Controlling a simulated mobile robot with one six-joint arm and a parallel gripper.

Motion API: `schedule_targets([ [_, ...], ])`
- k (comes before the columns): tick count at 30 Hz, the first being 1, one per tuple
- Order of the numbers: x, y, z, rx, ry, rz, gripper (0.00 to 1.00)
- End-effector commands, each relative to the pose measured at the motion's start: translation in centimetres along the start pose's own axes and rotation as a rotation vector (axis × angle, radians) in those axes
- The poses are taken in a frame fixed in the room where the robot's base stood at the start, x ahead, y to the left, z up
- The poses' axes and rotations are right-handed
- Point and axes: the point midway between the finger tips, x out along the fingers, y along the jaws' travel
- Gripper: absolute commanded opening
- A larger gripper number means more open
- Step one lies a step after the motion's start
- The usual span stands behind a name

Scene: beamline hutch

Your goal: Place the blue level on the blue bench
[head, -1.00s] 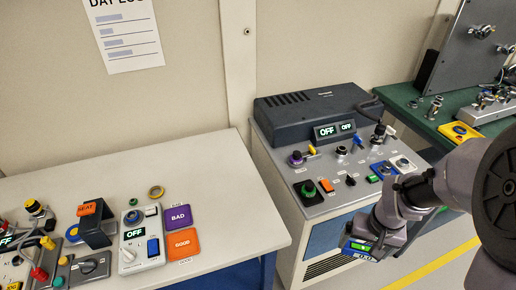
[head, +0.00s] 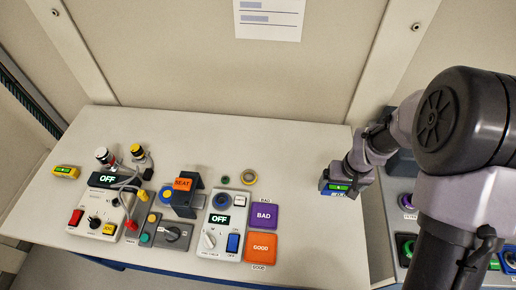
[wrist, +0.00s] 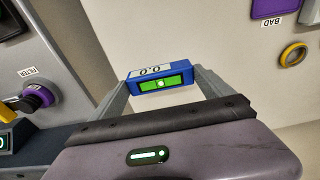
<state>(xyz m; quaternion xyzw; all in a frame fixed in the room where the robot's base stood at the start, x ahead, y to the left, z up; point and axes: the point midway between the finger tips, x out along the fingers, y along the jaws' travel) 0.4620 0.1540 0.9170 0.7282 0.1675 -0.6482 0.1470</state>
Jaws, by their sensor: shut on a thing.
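The blue level (head: 338,190) is a small blue block with a green vial. My gripper (head: 342,184) is shut on it, near the bench's right edge in the head view. The wrist view shows the level (wrist: 160,88) between the two fingers of my gripper (wrist: 158,82), with a white 0.0 label and the green vial facing the camera. The bench (head: 320,240) has a pale top, with blue showing on its front below. The level appears held above the surface; its exact height is unclear.
Purple BAD (head: 263,214) and orange GOOD (head: 261,247) pads lie left of the level. A yellow ring (head: 249,177), a switch box (head: 222,232) and a yellow level (head: 66,172) are farther left. A control cabinet (head: 404,200) stands right. Bench top between pads and right edge is bare.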

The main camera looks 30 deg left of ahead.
Motion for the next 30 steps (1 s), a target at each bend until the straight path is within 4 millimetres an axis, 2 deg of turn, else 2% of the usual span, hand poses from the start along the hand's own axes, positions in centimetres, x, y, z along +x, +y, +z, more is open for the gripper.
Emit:
schedule_targets([
  [4, 0.1, -0.2, -0.3, -0.002, 0.001, 0.0, 0.43],
  [6, 0.5, -0.6, -1.3, -0.002, 0.001, -0.001, 0.43],
  [8, 0.9, -1.3, -3.0, -0.005, 0.002, 0.0, 0.43],
  [15, 2.7, -4.4, -10.5, -0.003, 0.003, 0.0, 0.43],
  [18, 3.2, -5.4, -12.7, -0.001, 0.001, 0.0, 0.43],
  [23, 3.5, -6.1, -14.5, 0.0, 0.001, 0.0, 0.43],
  [27, 6.4, -6.1, -14.1, 0.0, -0.003, 0.0, 0.43],
  [30, 7.0, -6.1, -14.1, 0.0, 0.0, 0.0, 0.44],
])
